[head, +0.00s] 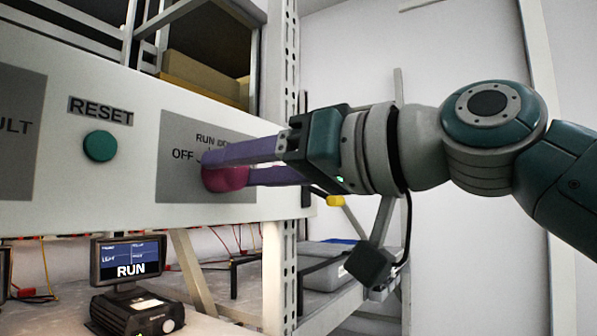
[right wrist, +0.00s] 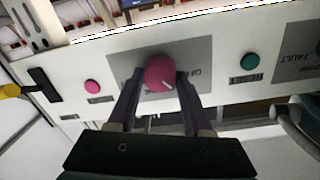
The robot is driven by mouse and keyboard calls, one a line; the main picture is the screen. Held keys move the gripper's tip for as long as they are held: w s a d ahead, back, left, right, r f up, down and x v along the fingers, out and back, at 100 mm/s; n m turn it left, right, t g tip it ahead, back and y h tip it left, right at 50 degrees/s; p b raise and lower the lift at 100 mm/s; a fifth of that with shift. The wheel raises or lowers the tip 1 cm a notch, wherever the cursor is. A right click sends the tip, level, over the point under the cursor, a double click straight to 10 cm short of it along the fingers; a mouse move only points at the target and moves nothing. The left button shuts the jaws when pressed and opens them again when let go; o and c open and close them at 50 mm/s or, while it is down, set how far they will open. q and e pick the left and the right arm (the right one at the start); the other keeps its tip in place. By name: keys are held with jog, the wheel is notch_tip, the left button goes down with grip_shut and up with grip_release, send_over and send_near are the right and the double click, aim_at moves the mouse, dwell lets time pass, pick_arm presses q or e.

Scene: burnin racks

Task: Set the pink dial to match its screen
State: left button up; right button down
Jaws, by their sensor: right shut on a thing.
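The pink dial (head: 226,179) sits on a grey plate (head: 178,128) on the white panel. My right gripper (head: 228,166) comes from the right with its purple fingers shut on the dial, one on each side. In the right wrist view the dial (right wrist: 159,73) is between the fingertips, and its white mark points down and slightly right in that picture. OFF shows left of the dial and RUN above it in the head view; other lettering is hidden by the fingers. The small screen (head: 131,257) below the panel reads RUN. My left gripper is not in view.
A green RESET button (head: 100,146) is left of the dial plate. The right wrist view shows a pink button (right wrist: 92,87) and a black handle (right wrist: 43,84) on the dial's other side. A yellow-ended part (head: 335,200) sticks out below my right gripper. Metal rack posts stand behind.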

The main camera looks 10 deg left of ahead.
jog(key=shift+m, duration=1.6)
jog(key=shift+c, duration=1.6)
grip_release()
jog(key=v, duration=1)
jog(key=shift+r, duration=0.1)
